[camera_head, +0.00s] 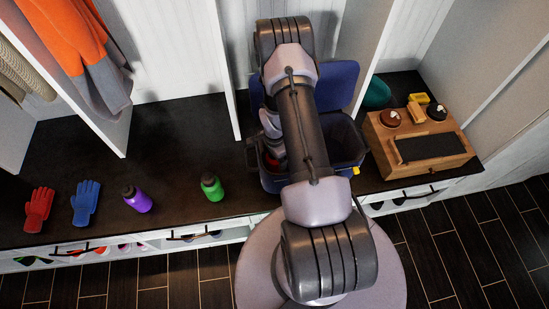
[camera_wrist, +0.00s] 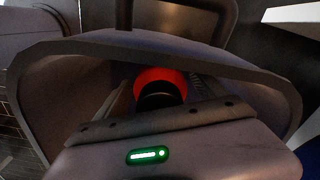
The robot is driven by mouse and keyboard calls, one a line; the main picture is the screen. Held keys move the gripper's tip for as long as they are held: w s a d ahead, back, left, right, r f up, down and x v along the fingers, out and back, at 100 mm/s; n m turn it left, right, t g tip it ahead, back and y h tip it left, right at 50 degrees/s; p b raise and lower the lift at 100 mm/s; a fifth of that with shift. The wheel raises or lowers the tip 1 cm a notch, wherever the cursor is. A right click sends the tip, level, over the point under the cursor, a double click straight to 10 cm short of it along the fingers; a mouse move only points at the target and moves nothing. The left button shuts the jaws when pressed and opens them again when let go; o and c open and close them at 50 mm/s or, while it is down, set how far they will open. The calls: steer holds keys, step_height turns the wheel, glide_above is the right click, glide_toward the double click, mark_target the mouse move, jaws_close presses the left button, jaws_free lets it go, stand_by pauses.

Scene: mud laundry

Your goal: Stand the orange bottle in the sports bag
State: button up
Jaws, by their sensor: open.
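The blue sports bag (camera_head: 345,140) stands open on the dark bench, lid raised at the back, partly hidden by my arm. The orange bottle (camera_wrist: 147,78), with a black cap, shows end-on in the wrist view, inside the bag's opening (camera_wrist: 265,78). A small reddish part of it (camera_head: 271,162) shows in the head view at the bag's left side. My gripper (camera_wrist: 163,88) is open, with a finger on either side of the bottle. Whether the fingers touch it, and whether its base rests on the bag floor, I cannot tell.
A purple bottle (camera_head: 137,199), a green bottle (camera_head: 212,188), a red glove (camera_head: 39,208) and a blue glove (camera_head: 85,203) lie or stand left along the bench. A wooden box (camera_head: 430,158) with shoe-care items stands close right of the bag. White upright partitions (camera_head: 222,70) flank the bag.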

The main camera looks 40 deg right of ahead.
step_height(320, 180, up, 12)
steer(key=p, duration=0.5)
steer(key=shift+r, duration=0.25)
steer(key=w+a+r+n+t, duration=0.1)
steer(key=w+a+r+n, duration=0.1)
steer(key=r, duration=0.5)
steer(key=w+a+r+n, duration=0.1)
steer(key=w+a+r, duration=0.1)
steer(key=r, duration=0.6)
steer(key=s+a+r+n+t, duration=0.1)
steer(key=a+r+n, duration=0.1)
steer(key=a+r, duration=0.4)
steer(key=s+a+r+n+t, duration=0.1)
steer(key=a+r+n, duration=0.15)
steer(key=r, duration=0.65)
steer(key=s+a+r+n+t+y, duration=0.2)
steer(key=s+a+r+n, duration=0.5)
steer(key=s+a+r, duration=0.4)
steer(key=s+a, duration=0.2)
steer(key=s, duration=0.2)
steer(key=shift+a+n+t, duration=0.25)
steer(key=shift+n+t, duration=0.1)
steer(key=shift+t, duration=0.05)
